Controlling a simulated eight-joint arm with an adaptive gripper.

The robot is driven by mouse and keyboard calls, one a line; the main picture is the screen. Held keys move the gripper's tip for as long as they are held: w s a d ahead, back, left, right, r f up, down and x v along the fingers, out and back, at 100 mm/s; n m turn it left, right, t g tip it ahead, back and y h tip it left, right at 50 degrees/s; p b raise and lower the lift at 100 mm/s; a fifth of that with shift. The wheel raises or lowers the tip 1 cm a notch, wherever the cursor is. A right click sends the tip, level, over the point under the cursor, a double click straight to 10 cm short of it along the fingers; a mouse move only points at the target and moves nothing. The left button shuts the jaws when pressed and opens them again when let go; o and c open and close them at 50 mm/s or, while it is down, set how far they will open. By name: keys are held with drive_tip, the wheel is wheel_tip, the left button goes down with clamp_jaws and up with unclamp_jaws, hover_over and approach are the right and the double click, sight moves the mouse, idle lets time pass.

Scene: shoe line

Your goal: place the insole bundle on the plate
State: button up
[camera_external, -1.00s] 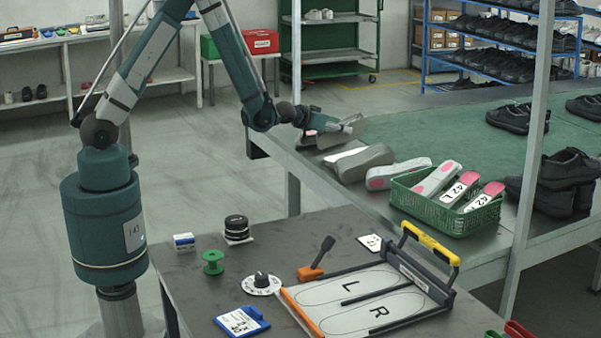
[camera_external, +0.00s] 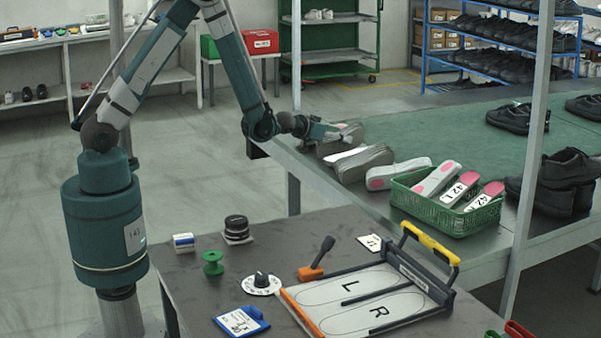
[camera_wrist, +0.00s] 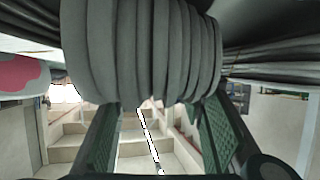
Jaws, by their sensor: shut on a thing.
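My gripper (camera_external: 336,131) is at the left end of the row of insole bundles on the green-topped bench. In the wrist view my gripper (camera_wrist: 160,115) has its dark green fingers closed on a thick grey layered insole bundle (camera_wrist: 150,50). In the external view, the held bundle (camera_external: 338,147) is partly hidden by the gripper, and I cannot tell whether it is clear of the bench. The plate (camera_external: 352,303), pale with two insole outlines marked L and R, lies on the near dark table, far from my gripper.
More insole bundles (camera_external: 364,160) lie right beside the gripper. A green basket (camera_external: 428,209) holds pink-ended insoles labelled 42. A yellow-handled frame (camera_external: 430,243) stands over the plate's back right edge. An orange-based lever (camera_external: 311,272) and a dial (camera_external: 262,284) stand left of the plate.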

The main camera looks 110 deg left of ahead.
sight(329, 146)
drive_tip(key=o, duration=1.1)
drive_tip(key=shift+f, duration=0.1)
drive_tip(key=shift+s+d+r, duration=0.25)
drive_tip(key=shift+d+r, duration=0.15)
drive_tip(key=shift+d, duration=0.05)
drive_tip(key=p+v, duration=0.2)
drive_tip(key=v, duration=0.9)
drive_tip(key=shift+f, duration=0.1)
